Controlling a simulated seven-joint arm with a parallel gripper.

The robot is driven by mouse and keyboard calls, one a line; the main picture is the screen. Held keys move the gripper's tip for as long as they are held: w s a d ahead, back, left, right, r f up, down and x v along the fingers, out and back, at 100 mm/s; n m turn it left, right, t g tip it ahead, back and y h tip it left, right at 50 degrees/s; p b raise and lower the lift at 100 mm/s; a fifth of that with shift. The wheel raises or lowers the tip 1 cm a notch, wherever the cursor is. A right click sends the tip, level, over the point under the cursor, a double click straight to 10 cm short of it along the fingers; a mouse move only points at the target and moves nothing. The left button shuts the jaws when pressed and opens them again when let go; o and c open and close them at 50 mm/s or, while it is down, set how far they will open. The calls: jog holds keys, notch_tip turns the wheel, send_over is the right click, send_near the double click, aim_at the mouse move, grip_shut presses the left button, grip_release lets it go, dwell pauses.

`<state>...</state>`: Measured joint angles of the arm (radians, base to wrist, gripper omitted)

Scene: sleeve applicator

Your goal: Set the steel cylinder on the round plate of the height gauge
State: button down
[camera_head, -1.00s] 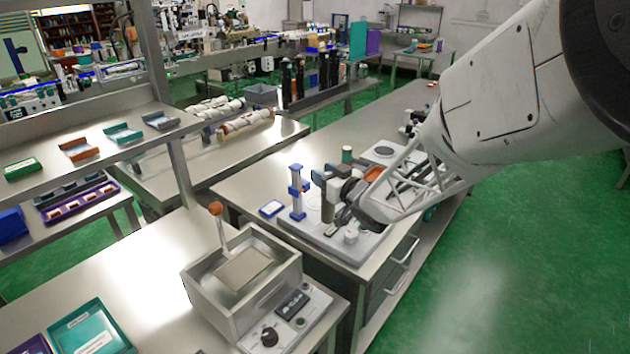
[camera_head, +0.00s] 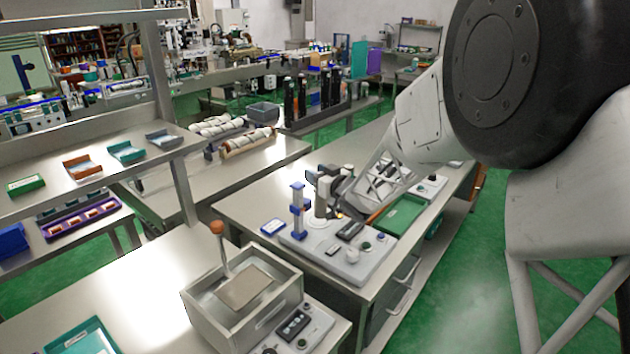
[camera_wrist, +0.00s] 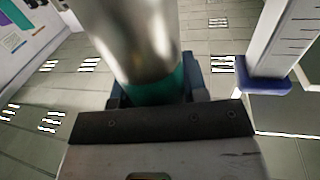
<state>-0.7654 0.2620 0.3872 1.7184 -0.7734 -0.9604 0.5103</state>
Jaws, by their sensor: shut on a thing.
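The steel cylinder (camera_wrist: 135,35) is a shiny metal rod with a teal band at one end, filling the upper middle of the wrist view. My gripper (camera_wrist: 158,88) is shut around it; its dark blue jaws show on both sides of the teal band. In the head view my gripper (camera_head: 330,185) is beside the height gauge, with the cylinder (camera_head: 321,205) upright just right of its blue-and-white column (camera_head: 299,212). The gauge's round plate (camera_head: 316,223) is a pale disc, partly hidden beneath the cylinder. I cannot tell whether they touch. The column (camera_wrist: 287,38) stands right in the wrist view.
The gauge base (camera_head: 350,262) carries a dark display and knobs. A small blue-framed card (camera_head: 273,227) lies left of it, and a green tray (camera_head: 400,216) lies to the right. A steel basin (camera_head: 240,300) stands on the front bench. Clear bench lies left of the gauge.

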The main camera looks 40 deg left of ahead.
jog(key=shift+w+a+f, duration=0.15)
jog(key=shift+w+a, duration=0.9)
jog(key=shift+a, duration=0.2)
jog(key=shift+f, duration=1.85)
jog(key=c, duration=0.6)
grip_release()
jog(key=shift+c, duration=0.2)
jog(key=shift+d, duration=0.15)
jog(key=s+d, duration=0.2)
jog(key=d, duration=0.9)
jog(key=shift+s+d, duration=0.2)
jog(key=shift+d, duration=0.1)
